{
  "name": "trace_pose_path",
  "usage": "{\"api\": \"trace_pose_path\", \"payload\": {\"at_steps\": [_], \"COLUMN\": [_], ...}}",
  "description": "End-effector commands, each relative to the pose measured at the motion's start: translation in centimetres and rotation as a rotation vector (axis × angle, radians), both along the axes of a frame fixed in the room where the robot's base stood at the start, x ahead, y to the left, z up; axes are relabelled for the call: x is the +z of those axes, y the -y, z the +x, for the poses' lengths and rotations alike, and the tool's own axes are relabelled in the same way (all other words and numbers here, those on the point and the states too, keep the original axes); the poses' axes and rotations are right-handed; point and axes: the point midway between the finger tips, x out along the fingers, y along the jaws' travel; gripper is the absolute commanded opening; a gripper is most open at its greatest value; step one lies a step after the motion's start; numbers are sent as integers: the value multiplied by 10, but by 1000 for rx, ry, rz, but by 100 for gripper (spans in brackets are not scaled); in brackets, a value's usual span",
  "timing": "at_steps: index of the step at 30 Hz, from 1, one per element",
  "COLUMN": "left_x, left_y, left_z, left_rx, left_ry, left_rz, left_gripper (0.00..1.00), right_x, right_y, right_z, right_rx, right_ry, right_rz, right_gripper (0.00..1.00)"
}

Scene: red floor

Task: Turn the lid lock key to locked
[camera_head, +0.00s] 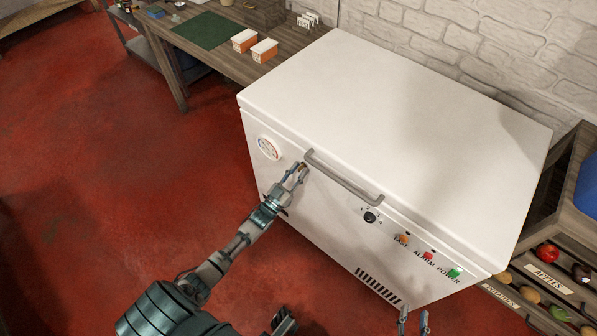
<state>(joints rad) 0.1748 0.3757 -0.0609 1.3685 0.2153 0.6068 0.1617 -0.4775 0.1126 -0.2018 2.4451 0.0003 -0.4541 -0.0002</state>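A white chest freezer (400,120) stands in the middle, its lid down, with a grey handle (345,178) along the lid's front edge. My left gripper (297,171) is at the freezer's front face, left of the handle and right of the round gauge (269,148). A small brownish piece, perhaps the lid lock key (303,165), shows at its fingertips. The fingers mostly hide it, so its turn position and whether it is gripped cannot be told. My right gripper (413,319) is at the bottom edge, its two fingers apart with nothing visible between them.
The front panel carries a black dial (371,217), orange, red and green lights (428,256) and a vent (378,286). A wooden table (215,60) with orange-white boxes (264,50) stands behind left. A produce shelf (560,270) is at right. Red floor (120,180) is clear at left.

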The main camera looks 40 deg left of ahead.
Motion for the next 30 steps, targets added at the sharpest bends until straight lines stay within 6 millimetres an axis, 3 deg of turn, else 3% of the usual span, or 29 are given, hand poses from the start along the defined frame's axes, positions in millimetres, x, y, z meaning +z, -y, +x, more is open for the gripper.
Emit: {"api": "trace_pose_path", "payload": {"at_steps": [5, 12, 18, 30], "left_x": [-12, -33, -46, -49], "left_y": [-2, -7, -10, -10], "left_z": [-24, -73, -100, -108], "left_rx": [0, -1, 0, 0], "left_ry": [-5, -7, -7, -6], "left_rz": [0, -1, -2, -2], "left_gripper": [29, 29, 29, 29], "right_x": [0, 1, 1, 0], "right_y": [0, 0, 0, 0], "right_z": [0, 0, 0, 0], "right_rx": [-1, -1, -1, -1], "right_ry": [0, 0, 0, 0], "right_rz": [0, 0, 1, 1], "right_gripper": [40, 40, 40, 40]}}
